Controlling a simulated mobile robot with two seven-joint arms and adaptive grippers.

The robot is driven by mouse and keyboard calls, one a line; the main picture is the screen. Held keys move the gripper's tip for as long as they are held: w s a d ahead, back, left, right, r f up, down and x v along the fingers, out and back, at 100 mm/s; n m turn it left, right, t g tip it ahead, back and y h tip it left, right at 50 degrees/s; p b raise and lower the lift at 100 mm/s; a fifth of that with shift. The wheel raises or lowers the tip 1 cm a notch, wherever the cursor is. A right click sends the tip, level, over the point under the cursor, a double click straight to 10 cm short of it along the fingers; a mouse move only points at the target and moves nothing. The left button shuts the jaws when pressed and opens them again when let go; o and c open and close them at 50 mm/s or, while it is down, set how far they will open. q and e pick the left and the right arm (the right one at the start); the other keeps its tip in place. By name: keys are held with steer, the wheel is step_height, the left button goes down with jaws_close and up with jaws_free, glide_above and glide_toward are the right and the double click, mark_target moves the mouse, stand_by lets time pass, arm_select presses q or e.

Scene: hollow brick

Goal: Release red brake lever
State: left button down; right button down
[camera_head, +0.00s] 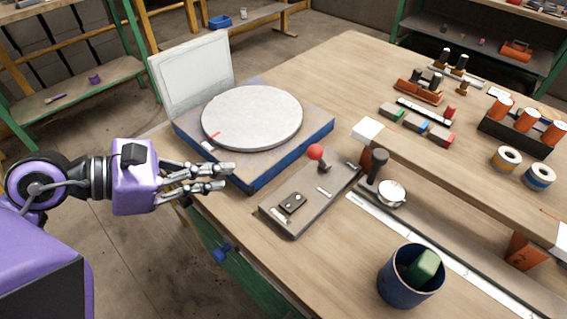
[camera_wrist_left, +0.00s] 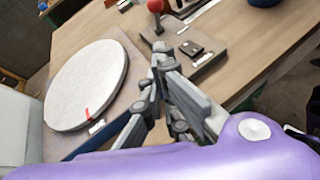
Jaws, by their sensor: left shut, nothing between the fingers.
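The red ball-topped brake lever (camera_head: 316,153) stands on a grey control plate (camera_head: 300,215) on the workbench, right of the turntable. In the left wrist view the red knob (camera_wrist_left: 155,6) is at the top edge, beyond my fingertips. My left gripper (camera_head: 230,177) is shut and empty, level with the front corner of the turntable base, to the left of the lever and apart from it. It also shows in the left wrist view (camera_wrist_left: 162,62). My right gripper is in neither view.
A round grey turntable (camera_head: 252,115) on a blue-edged base has a white panel (camera_head: 192,72) behind it. A black-handled tool (camera_head: 376,167) and a round gauge (camera_head: 391,193) are right of the lever. A blue cup (camera_head: 408,284) stands in front. Spools and blocks lie farther right.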

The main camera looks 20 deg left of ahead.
mark_target(320, 158)
arm_select(q)
steer(key=x, duration=0.9)
steer(key=shift+w+d, duration=0.25)
steer(key=shift+w, duration=0.05)
steer(key=shift+w+d+r+p, duration=0.15)
steer(key=shift+w+d+p, duration=0.1)
steer(key=shift+w+d, duration=0.2)
steer(key=shift+w+d+r+p, duration=0.25)
steer(key=shift+w+d, duration=0.15)
steer(key=shift+d, duration=0.1)
steer(key=shift+w+d, duration=0.5)
steer(key=shift+d, duration=0.05)
steer(key=shift+r, duration=0.15)
